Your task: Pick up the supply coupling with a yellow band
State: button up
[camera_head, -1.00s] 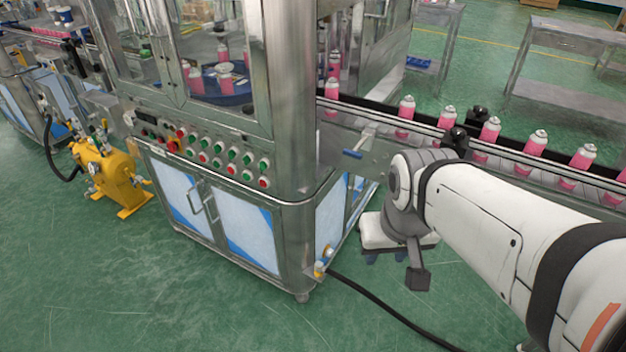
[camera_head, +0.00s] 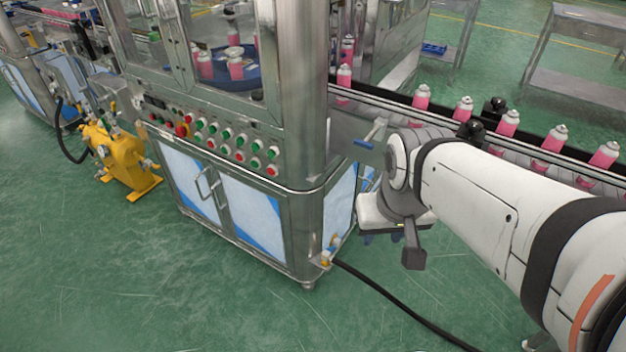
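A small fitting with yellow and a bluish-white part (camera_head: 329,252) sits low on the near right corner of the steel machine. A black hose (camera_head: 400,312) runs from it across the floor to the lower right. This may be the supply coupling, but the yellow band is too small to make out. My gripper (camera_head: 383,238) hangs under my wrist, to the right of the fitting in the picture and apart from it. Its dark blue tips show small below the white housing. I cannot tell whether they are open or shut.
The steel machine (camera_head: 262,200) with its button panel fills the middle. A conveyor (camera_head: 395,105) with pink cans runs behind my arm. A yellow pump unit (camera_head: 122,160) stands at left. Green floor (camera_head: 190,290) in front is clear except for the hose.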

aim_at(326, 256)
jog(key=u, duration=1.9)
jog(key=k, duration=1.4)
jog(key=z, duration=1.7)
jog(key=i, duration=1.5)
jog(key=z, duration=0.1)
